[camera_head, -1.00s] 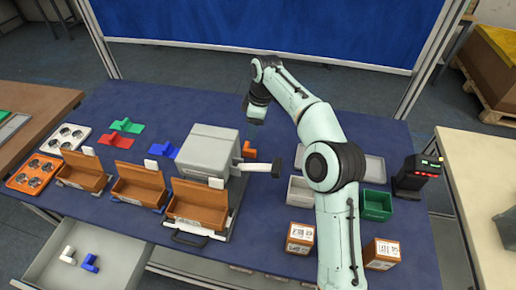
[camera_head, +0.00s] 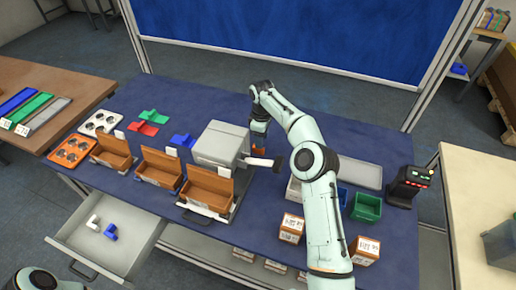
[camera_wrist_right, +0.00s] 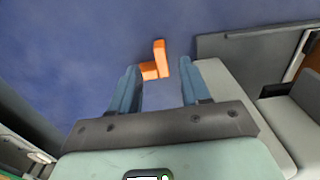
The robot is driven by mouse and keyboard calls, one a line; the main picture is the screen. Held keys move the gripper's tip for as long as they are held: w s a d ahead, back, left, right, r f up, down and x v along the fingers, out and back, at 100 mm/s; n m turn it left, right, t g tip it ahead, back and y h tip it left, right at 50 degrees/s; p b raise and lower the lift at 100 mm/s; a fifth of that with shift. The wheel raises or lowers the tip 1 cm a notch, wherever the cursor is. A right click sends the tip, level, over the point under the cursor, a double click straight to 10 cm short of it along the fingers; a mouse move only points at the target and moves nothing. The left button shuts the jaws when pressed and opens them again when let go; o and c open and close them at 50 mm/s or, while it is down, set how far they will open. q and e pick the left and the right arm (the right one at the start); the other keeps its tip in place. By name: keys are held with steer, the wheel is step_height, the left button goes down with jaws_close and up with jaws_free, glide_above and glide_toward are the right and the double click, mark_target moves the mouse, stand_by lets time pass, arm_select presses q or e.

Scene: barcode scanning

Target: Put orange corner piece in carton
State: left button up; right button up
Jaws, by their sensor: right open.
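Three open brown cartons, left (camera_head: 112,152), middle (camera_head: 160,168) and right (camera_head: 207,190), stand along the table's front left. My left gripper is out of view.
A green bin (camera_head: 366,207), grey tray (camera_head: 358,172) and closed boxes (camera_head: 291,228) are on the right. An open drawer (camera_head: 140,236) sticks out front left.

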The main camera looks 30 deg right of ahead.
steer(key=shift+f, duration=3.05)
jaws_close()
